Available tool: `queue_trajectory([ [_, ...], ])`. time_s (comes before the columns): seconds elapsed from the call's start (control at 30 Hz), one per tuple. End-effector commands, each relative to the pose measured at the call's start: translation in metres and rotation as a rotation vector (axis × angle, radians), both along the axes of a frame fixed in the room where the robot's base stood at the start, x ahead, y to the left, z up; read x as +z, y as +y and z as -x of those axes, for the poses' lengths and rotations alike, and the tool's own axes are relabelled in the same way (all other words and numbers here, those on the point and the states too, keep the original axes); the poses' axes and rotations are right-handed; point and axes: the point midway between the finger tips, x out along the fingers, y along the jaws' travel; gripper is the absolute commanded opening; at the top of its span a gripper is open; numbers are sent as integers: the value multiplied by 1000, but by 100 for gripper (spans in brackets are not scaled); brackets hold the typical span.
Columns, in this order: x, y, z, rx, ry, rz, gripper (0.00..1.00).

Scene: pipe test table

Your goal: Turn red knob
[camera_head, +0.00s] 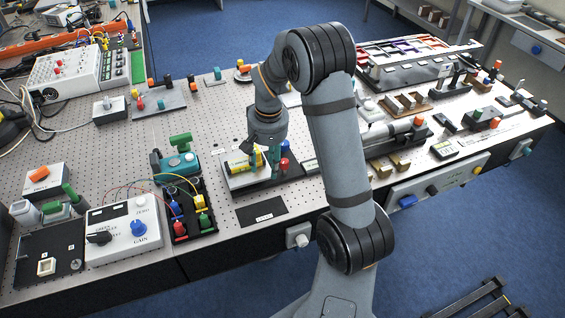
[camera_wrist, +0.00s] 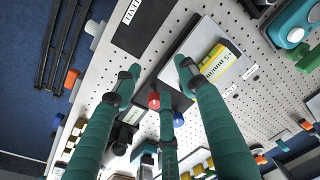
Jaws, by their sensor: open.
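My gripper (camera_head: 268,165) points down over this unit, just left of the knob in the head view. In the wrist view my gripper (camera_wrist: 158,75) has its teal fingers spread open and empty. The red knob (camera_wrist: 154,100) shows there between the outer fingers, close to the tip of the middle one. I cannot tell whether any finger touches it. The knob's base is partly hidden.
A teal device with a green handle (camera_head: 180,150) and a box with coloured connectors (camera_head: 190,215) stand to the left. A cylinder assembly (camera_head: 395,132) stands to the right. A black plate (camera_head: 262,212) lies in front.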

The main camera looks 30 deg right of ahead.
Motion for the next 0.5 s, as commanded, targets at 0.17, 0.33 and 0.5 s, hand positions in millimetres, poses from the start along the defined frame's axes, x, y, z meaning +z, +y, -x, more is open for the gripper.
queue_trajectory([
  [0.17,19,-81,-45,78,-29,62,42],
  [0.33,50,-95,-61,389,-7,109,42],
  [0.5,52,-85,-37,638,69,67,42],
])
